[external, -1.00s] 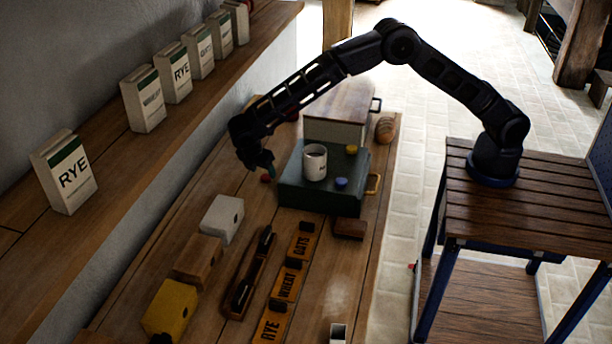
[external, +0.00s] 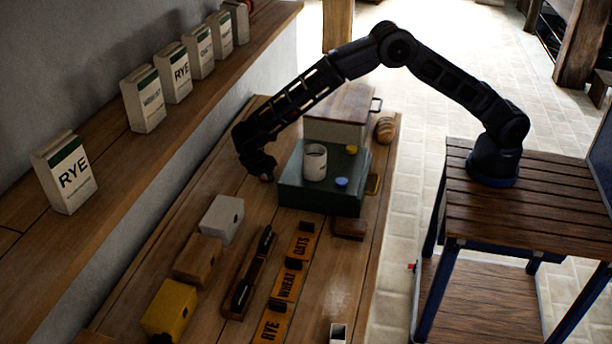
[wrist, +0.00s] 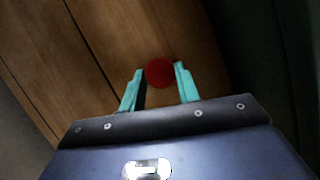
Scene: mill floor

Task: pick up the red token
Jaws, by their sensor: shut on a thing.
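The red token (wrist: 160,72) is a small round disc between the fingertips of my gripper (wrist: 160,76) in the wrist view. The teal fingers are shut on it, one on each side. In the external view my gripper (external: 266,176) is low over the wooden bench, left of the green box, and the token shows only as a small reddish spot at its tip. I cannot tell whether the token still touches the bench.
White (external: 221,219), brown (external: 198,259) and yellow (external: 170,309) blocks stand nearer the camera. A wall runs along the left.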

